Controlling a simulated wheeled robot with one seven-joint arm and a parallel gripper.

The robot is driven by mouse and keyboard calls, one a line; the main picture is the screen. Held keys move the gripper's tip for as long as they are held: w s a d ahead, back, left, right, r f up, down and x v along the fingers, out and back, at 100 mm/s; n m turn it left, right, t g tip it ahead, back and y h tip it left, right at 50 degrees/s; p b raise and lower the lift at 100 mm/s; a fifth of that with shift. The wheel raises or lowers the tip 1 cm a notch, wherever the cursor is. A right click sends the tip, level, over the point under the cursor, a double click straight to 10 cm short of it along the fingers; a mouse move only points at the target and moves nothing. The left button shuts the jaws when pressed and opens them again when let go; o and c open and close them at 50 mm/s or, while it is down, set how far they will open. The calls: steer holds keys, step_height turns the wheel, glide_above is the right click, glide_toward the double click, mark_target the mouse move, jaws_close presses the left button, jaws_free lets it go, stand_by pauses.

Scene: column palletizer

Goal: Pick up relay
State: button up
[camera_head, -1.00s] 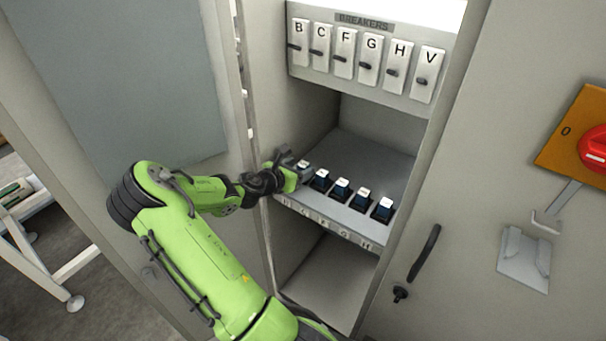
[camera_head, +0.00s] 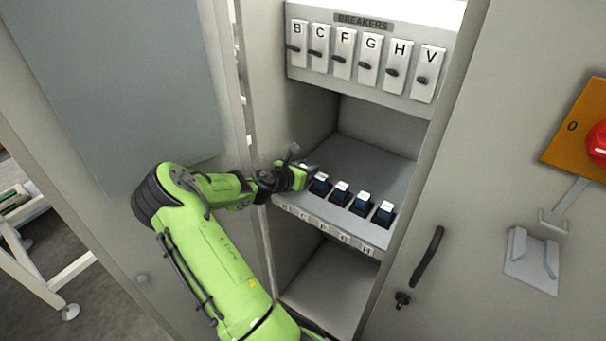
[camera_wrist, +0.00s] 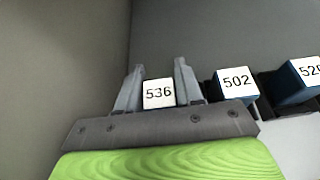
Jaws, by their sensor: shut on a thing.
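A relay marked 536 (camera_wrist: 159,93) sits between the two fingers of my gripper (camera_wrist: 158,82) in the wrist view, and the gripper is shut on it. In the head view my gripper (camera_head: 303,172) is at the left end of the relay row on the cabinet shelf and mostly hides this relay. A relay marked 502 (camera_wrist: 237,82) stands just right of the fingers. Another relay, its label cut off by the picture edge (camera_wrist: 303,76), stands further right. In the head view several blue relays with white tops, such as this one (camera_head: 341,192), stand in black sockets.
A breaker panel (camera_head: 362,90) with labelled levers is above the shelf. The cabinet's left wall is close beside my gripper. A shelf front (camera_head: 330,225) carries letter labels. A red switch (camera_head: 597,145), a door handle (camera_head: 427,255) and a grey holder (camera_head: 532,262) are at right.

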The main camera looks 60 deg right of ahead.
step_height(320, 180, up, 4)
steer(key=shift+r+p, duration=0.2)
steer(key=shift+p, duration=1.05)
steer(key=w+a+p, duration=0.2)
steer(key=a, duration=1.5)
steer(key=shift+w+a+f, duration=0.4)
steer(key=shift+f, duration=0.05)
